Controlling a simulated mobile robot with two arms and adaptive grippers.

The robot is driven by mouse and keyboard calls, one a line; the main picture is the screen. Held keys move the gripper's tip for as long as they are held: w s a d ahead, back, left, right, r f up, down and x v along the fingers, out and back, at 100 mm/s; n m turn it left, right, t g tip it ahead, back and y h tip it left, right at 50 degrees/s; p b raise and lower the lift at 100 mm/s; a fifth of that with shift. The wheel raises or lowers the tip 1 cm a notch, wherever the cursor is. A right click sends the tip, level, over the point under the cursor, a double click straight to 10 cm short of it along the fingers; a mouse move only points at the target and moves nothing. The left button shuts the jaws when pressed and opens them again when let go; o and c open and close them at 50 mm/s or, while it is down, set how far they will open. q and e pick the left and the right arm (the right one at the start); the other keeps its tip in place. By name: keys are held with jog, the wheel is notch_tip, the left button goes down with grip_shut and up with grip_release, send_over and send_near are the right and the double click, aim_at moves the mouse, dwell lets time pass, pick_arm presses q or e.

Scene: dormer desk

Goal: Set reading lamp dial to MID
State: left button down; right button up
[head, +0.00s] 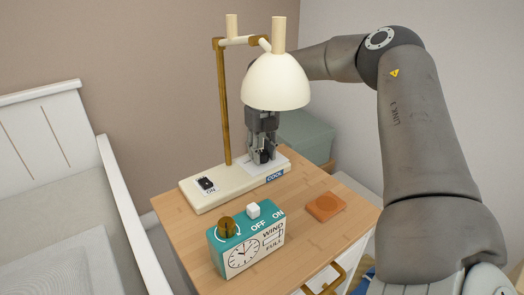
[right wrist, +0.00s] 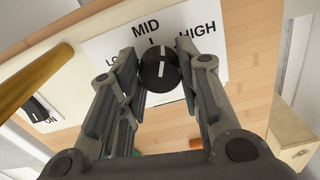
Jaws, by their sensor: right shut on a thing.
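The reading lamp (head: 275,82) has a cream shade, a brass post and a long cream base (head: 225,188) on the wooden nightstand. Its black dial (right wrist: 158,72) sits on a white label with LOW, MID and HIGH; LOW is partly covered by a finger. The dial's white line stands nearly upright in the right wrist view, roughly toward the MID tick. My right gripper (head: 262,152) reaches down under the shade and is shut on the dial, a finger on each side. My left gripper is not in view.
A black ON switch (head: 206,184) is on the base's left end. A teal clock (head: 245,243) with a brass knob and white button stands in front. An orange coaster (head: 325,206) lies at right. The brass post (head: 223,110) rises close left of the gripper.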

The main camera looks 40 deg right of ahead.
aim_at(263, 152)
jog(key=n, duration=0.4)
jog(key=shift+n, duration=0.4)
dwell(0.4)
jog(key=o, duration=1.1)
jog(key=shift+c, duration=0.2)
notch_tip(263, 152, up, 12)
jog(key=shift+s, duration=0.1)
